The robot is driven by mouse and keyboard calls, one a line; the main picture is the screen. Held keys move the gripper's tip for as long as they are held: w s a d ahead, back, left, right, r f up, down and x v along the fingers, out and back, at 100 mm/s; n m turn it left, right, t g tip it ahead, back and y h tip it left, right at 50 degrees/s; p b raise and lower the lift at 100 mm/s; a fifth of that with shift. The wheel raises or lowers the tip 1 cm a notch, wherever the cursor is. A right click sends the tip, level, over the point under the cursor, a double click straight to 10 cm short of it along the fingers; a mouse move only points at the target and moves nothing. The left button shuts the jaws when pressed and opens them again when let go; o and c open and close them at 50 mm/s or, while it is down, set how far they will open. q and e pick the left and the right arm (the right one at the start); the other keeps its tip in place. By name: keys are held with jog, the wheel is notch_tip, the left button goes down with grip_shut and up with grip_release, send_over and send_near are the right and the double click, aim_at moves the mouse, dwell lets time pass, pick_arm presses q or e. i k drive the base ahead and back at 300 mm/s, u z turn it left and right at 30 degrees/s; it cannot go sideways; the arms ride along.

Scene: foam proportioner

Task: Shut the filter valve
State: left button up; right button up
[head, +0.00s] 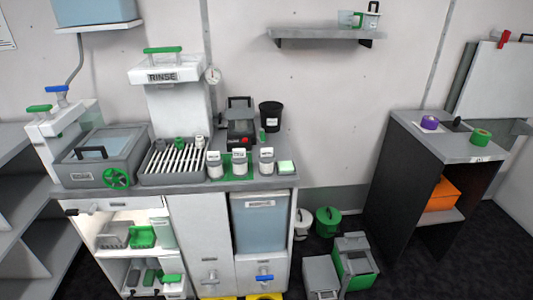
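Several valve handles are in view, and no readable label tells which is the filter valve. A blue lever (56,89) and a green lever (39,108) sit on the white unit at the bench's left end. A green handle (163,50) tops the white RINSE unit (165,75). A green handwheel (116,178) is on the front of the grey lidded tank (104,152). A blue-handled tap (264,278) and a grey tap (210,278) are low on the cabinet front. Neither of my grippers is in view.
The bench (190,187) holds a slatted rack (172,160), white labelled jars (239,163), a grey-black device (240,122) and a black cup (270,115). Green and grey bins (354,262) stand on the floor at right. A side stand (446,145) is farther right.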

aim_at(262, 138)
jog(key=u, duration=0.05)
jog(key=k, duration=0.5)
jog(key=z, duration=1.25)
jog(key=i, duration=1.25)
jog(key=u, duration=0.15)
